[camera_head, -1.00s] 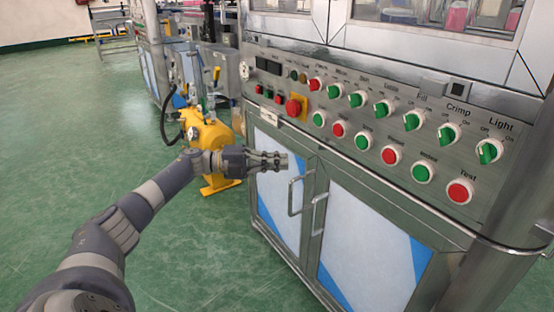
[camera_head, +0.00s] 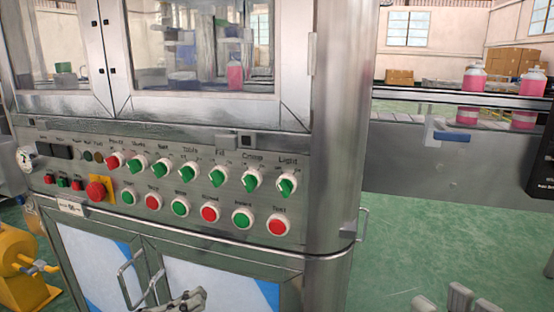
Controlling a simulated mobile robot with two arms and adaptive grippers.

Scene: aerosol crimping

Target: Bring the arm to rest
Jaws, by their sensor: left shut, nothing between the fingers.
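My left gripper (camera_head: 187,301) shows at the bottom edge, in front of the machine's lower doors. Its fingers are together, with nothing seen between them. The rest of my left arm is out of view. Grey finger-like parts, which look like my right gripper (camera_head: 458,300), poke up at the bottom right corner. They are mostly cut off, so I cannot tell their opening.
A steel machine with a control panel (camera_head: 100,150) of green knobs, several buttons and a red emergency stop (camera_head: 96,192) fills the left. A conveyor (camera_head: 420,150) with pink bottles (camera_head: 473,78) runs at right. Green floor (camera_head: 420,240) is clear below it. Yellow equipment (camera_head: 18,262) stands far left.

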